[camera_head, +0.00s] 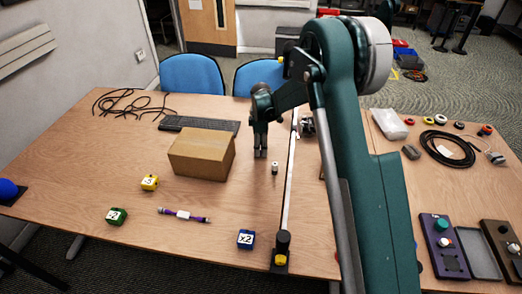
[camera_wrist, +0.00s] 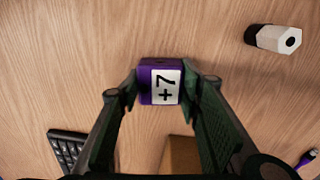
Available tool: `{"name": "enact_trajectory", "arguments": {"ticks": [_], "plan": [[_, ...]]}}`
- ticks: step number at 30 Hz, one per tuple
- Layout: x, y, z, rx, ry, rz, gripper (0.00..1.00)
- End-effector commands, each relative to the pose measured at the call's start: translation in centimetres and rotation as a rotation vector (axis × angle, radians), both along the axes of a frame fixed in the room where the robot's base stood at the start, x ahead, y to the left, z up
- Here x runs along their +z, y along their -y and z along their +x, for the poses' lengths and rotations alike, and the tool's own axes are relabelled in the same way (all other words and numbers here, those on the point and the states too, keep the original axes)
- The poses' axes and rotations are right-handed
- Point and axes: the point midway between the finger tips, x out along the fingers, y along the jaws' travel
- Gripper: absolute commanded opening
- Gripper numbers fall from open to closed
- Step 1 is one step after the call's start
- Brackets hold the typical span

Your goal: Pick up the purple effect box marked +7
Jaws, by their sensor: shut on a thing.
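The purple effect box (camera_wrist: 146,82) shows in the wrist view with its white "+7" label towards the camera, the text turned sideways. My gripper (camera_wrist: 163,84) is shut on it, with one finger against each side. The purple box cannot be made out there. How far the box is from the table top is hard to tell.
A cardboard box (camera_head: 202,153), a keyboard (camera_head: 200,124) and a small white-and-black cylinder (camera_head: 275,168) are near my gripper. Yellow (camera_head: 149,183), green (camera_head: 117,215) and blue (camera_head: 245,239) boxes and a purple cable (camera_head: 183,215) lie nearer the front.

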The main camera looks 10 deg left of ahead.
Motion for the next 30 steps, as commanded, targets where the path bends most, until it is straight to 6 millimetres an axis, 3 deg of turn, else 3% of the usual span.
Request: {"name": "enact_trajectory", "arguments": {"ticks": [8, 14, 30], "plan": [[0.1, 0.0, 0.0, 0.000, 0.000, 0.000, 0.21], [1.3, 0.0, 0.0, 0.000, 0.000, 0.000, 0.21], [8.7, 0.0, 0.0, 0.000, 0.000, 0.000, 0.21]]}}
